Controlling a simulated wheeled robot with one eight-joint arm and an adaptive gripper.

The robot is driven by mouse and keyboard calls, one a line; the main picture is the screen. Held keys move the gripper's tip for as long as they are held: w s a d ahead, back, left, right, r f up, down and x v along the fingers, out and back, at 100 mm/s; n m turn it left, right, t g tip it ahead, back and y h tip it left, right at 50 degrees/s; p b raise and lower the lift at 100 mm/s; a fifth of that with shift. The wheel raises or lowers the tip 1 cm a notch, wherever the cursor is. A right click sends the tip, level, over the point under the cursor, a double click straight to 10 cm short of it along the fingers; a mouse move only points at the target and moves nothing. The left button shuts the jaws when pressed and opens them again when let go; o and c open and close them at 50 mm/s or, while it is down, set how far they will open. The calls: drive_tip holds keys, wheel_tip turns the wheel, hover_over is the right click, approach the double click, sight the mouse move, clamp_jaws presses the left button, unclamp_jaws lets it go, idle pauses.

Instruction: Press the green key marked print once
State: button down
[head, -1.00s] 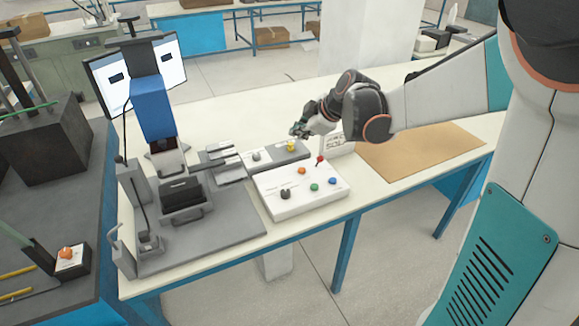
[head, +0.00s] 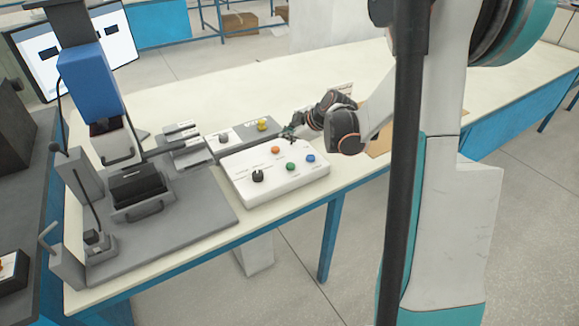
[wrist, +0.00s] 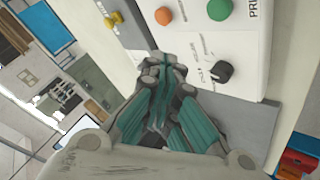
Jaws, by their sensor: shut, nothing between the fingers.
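The green key (head: 290,166) is a round button on the sloping top of a white control box. It also shows at the top edge of the wrist view (wrist: 219,9), beside partly cut-off lettering that starts "PRI" (wrist: 258,9). My gripper (head: 288,132) is above the back edge of the box, beyond the orange button and right of the yellow knob. In the wrist view my gripper's fingers (wrist: 172,65) are together and empty, apart from the green key.
The white box (head: 240,190) also bears an orange button (head: 276,149), a blue button (head: 310,157) and a black knob (head: 258,175). A grey box with a yellow knob (head: 262,125) stands behind it. A grey press fixture (head: 170,225) stands at left. A dark post crosses the right of the head view.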

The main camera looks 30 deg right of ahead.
sight(289, 166)
drive_tip(key=shift+f, duration=0.1)
wheel_tip(289, 166, down, 9)
drive_tip(key=b, duration=0.6)
idle(1.5)
drive_tip(key=shift+f+b, duration=0.25)
drive_tip(key=shift+b, duration=0.3)
drive_tip(key=shift+f+b, duration=0.45)
drive_tip(key=shift+f, duration=0.05)
idle(0.5)
drive_tip(key=shift+r, duration=0.2)
drive_tip(key=shift+r+p, duration=0.65)
drive_tip(key=shift+r, duration=0.15)
